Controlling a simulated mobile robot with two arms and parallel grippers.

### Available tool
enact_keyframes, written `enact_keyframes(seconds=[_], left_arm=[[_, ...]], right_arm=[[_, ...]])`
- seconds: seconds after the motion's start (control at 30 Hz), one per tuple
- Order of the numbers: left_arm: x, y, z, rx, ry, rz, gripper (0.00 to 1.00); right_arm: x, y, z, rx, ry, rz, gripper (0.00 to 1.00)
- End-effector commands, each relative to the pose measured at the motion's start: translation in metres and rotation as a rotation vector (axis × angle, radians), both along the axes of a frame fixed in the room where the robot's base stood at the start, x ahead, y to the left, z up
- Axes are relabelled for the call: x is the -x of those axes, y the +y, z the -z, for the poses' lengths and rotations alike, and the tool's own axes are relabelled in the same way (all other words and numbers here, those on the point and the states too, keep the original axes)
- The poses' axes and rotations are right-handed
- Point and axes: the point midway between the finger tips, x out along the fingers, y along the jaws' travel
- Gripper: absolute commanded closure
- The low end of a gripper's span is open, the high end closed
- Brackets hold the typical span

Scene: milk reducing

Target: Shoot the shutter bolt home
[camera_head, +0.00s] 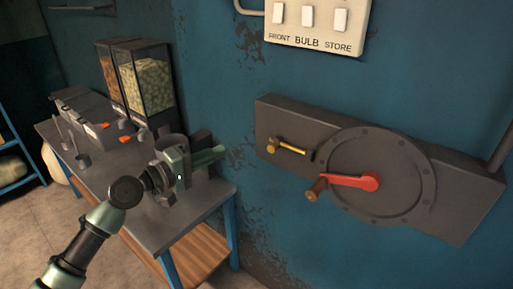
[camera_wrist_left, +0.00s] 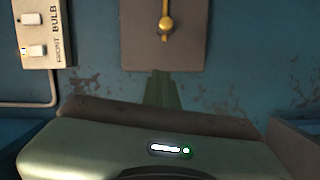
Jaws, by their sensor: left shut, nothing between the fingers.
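The shutter bolt (camera_head: 288,146) is a brass-yellow rod with a round knob at its left end, lying across the left part of a grey metal wall box (camera_head: 275,115). Its right end is dark, close to the round cover's rim. In the left wrist view the brass bolt (camera_wrist_left: 166,27) shows at the top, on the grey plate. My left gripper (camera_head: 222,150) is shut and empty, its green fingers pointing right at the wall, left of the bolt and apart from it in the picture. The closed fingers also show in the left wrist view (camera_wrist_left: 162,88), below the plate. My right gripper is not in view.
A round bolted cover (camera_head: 405,180) carries a red lever (camera_head: 355,182) with a wooden handle (camera_head: 316,189). A switch panel (camera_head: 310,42) hangs above. A metal table (camera_head: 150,235) with clear-sided bins (camera_head: 145,80) stands at the left, below and behind my left arm.

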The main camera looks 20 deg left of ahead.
Motion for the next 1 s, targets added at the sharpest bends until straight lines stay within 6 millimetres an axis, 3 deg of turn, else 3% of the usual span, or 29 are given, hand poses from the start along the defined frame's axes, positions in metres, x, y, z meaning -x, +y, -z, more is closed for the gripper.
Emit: enact_keyframes(seconds=[0.27,0.63,0.8,1.0], left_arm=[[-0.021,-0.012,-0.003,0.003,-0.001,-0.001,1.00],[-0.088,-0.052,0.001,0.001,0.000,-0.001,1.00],[-0.079,-0.077,0.005,0.001,0.003,0.001,1.00],[-0.075,-0.088,0.010,-0.001,0.002,-0.001,1.00]], right_arm=[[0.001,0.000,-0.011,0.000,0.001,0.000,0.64],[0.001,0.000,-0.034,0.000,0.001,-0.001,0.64],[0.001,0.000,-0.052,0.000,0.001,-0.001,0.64],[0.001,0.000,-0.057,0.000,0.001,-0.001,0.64]])
